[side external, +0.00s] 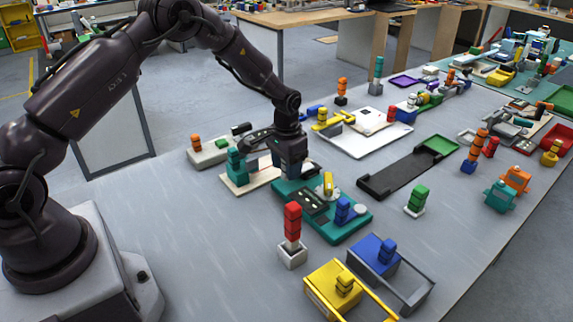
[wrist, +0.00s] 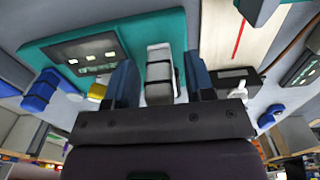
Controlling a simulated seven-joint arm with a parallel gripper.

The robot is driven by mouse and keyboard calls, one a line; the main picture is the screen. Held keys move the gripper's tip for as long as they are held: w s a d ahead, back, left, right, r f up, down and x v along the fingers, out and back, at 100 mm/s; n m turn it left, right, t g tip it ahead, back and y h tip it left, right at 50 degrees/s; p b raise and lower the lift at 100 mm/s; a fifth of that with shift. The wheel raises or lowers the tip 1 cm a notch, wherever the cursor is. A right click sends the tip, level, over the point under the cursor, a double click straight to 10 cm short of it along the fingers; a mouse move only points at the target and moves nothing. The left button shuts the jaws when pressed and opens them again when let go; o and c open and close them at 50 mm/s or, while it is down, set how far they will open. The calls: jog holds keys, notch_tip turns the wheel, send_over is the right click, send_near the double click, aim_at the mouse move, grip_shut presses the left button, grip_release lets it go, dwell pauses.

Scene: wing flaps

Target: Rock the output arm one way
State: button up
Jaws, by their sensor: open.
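My gripper (side external: 291,170) hangs low at the back left end of a teal board (side external: 355,225). The board carries a black panel with light marks (side external: 311,203), a yellow part (side external: 328,183) and a blue part (side external: 343,211). In the wrist view, my gripper (wrist: 160,72) has its two dark blue fingers apart. A white and grey block with dark bands (wrist: 158,62) lies between them, in front of the teal board (wrist: 178,25). I cannot tell whether the fingers touch it. Which part is the output arm is not clear; in the side view my gripper hides the block.
A cream board (side external: 240,188) with a teal block (side external: 235,168) stands close to the left of my gripper. A red stack on a white base (side external: 292,225) and yellow and blue boxes stand in front. Bare grey table lies at the front left.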

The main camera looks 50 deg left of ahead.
grip_shut()
jog(key=shift+a+m, duration=0.7)
jog(key=shift+m, duration=0.4)
grip_release()
jog(key=shift+w+r, duration=0.1)
jog(key=shift+r, duration=0.05)
notch_tip(320, 180, up, 13)
